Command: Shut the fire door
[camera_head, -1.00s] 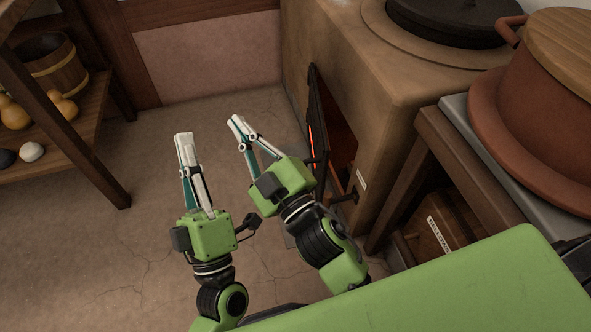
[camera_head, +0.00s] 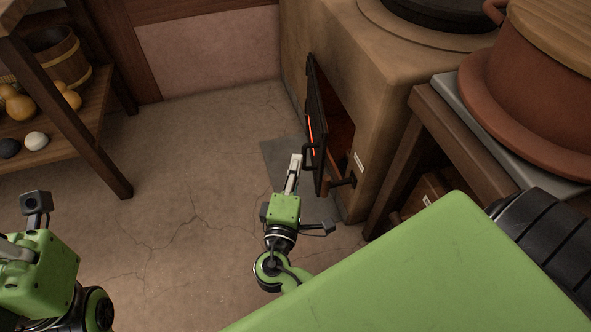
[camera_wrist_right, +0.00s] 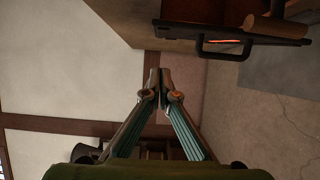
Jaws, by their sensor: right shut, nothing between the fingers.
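The fire door (camera_head: 317,105) is a dark panel standing open, swung out from the front of the tan stove (camera_head: 385,105). An orange glow shows along it, and the dark firebox opening is visible behind it. Its bar handle (camera_head: 308,153) faces my right gripper (camera_head: 296,163), which is shut and empty just left of the handle; I cannot tell if they touch. In the right wrist view the door (camera_wrist_right: 275,27) and handle (camera_wrist_right: 222,48) lie above and right of the closed fingertips (camera_wrist_right: 160,77).
A low table (camera_head: 440,125) with a large terracotta pot (camera_head: 540,90) stands right of the stove. A shelf (camera_head: 85,130) with gourds and stones is at the left. A grey floor plate (camera_head: 280,155) lies before the stove. The middle floor is clear.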

